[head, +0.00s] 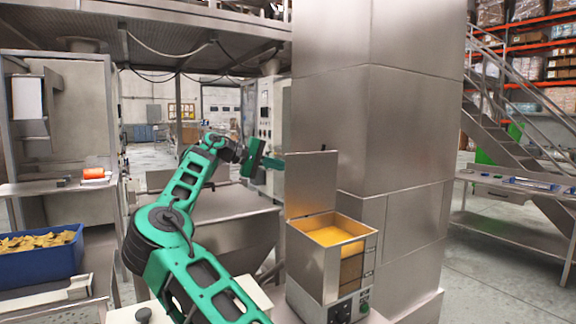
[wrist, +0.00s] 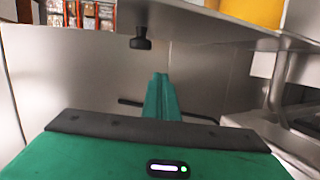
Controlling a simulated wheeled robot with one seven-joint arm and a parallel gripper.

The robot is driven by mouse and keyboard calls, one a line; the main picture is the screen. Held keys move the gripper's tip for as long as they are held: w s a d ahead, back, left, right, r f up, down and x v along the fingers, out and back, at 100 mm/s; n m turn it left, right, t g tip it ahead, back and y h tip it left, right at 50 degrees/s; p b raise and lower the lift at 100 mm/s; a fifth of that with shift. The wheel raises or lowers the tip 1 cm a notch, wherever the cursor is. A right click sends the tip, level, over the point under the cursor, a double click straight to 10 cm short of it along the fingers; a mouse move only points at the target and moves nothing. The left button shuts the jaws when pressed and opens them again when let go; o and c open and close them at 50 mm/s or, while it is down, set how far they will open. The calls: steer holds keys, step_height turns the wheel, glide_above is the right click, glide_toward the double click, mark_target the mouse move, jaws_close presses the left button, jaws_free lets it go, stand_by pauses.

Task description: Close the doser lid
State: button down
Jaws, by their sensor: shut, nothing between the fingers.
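The doser (head: 336,262) is a steel box with orange-yellow contents (head: 340,234) and a small control panel on its front. Its flat lid (head: 311,185) stands open and upright along the left edge of the opening. My gripper (head: 280,166) is shut and empty, just left of the lid's upper part in the head view. I cannot tell if it touches the lid. In the wrist view the green fingers (wrist: 160,95) are together with nothing between them; a black knob (wrist: 140,40) shows beyond them.
A large steel-clad column (head: 375,110) stands right behind the doser. A steel hopper (head: 225,225) is behind my arm. A blue bin (head: 42,266) of yellow pieces is at left. A steel bench (head: 510,190) and stairs are at right. The floor between them is open.

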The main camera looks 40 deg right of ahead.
steer(key=w+a+r+g+h, duration=0.2)
steer(key=w+a+h, duration=0.1)
steer(key=w+a, duration=0.3)
steer(key=shift+s+d+r, duration=0.1)
steer(key=shift+s+d, duration=1.05)
steer(key=shift+s, duration=0.35)
steer(key=shift+s+d+f, duration=0.1)
steer(key=shift+s+d, duration=1.05)
steer(key=shift+s, duration=0.35)
steer(key=shift+s+d+r, duration=0.1)
steer(key=shift+s+d, duration=1.05)
steer(key=shift+s, duration=0.35)
steer(key=shift+s+d+m, duration=0.1)
steer(key=shift+m, duration=0.2)
